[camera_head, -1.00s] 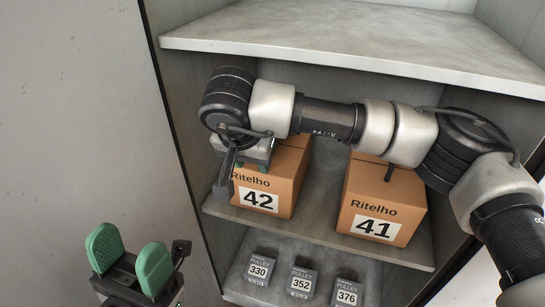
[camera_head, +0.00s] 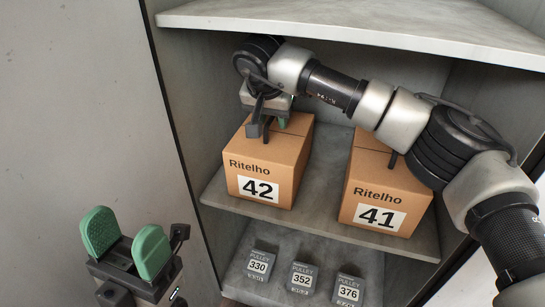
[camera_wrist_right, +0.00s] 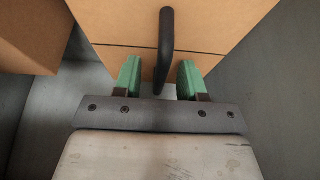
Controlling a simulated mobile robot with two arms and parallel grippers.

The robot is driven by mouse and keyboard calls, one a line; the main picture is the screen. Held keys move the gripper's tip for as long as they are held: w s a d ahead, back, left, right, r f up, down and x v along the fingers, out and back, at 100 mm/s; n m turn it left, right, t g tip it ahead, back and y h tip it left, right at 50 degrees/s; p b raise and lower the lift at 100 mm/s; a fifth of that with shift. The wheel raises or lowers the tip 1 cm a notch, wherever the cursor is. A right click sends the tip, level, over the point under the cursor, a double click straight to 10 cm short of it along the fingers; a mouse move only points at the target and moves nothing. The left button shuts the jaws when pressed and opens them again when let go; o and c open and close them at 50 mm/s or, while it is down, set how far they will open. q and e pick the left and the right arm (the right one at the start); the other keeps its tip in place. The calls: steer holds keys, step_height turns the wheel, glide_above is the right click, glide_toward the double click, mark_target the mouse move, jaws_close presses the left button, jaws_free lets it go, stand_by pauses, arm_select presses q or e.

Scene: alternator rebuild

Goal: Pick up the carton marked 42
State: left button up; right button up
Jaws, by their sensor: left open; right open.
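The carton marked 42 (camera_head: 258,172) is a brown box standing upright on the middle shelf, left of the carton marked 41 (camera_head: 385,195). My right gripper (camera_head: 274,121) is open above the top of carton 42, its arm reaching in from the right. In the right wrist view, its green fingers (camera_wrist_right: 160,80) stand apart on either side of a black handle (camera_wrist_right: 166,45) on a carton top. They do not grip it. My left gripper (camera_head: 127,243) is open and empty at lower left, outside the shelves.
The middle shelf (camera_head: 325,226) holds both cartons with a gap between them. The upper shelf (camera_head: 350,30) lies close above my right arm. Small pulley boxes (camera_head: 302,279) stand on the lower shelf. A grey panel (camera_head: 70,110) is on the left.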

steer(key=shift+f, duration=0.1)
jaws_close()
stand_by(1.3)
steer(key=shift+w, duration=0.1)
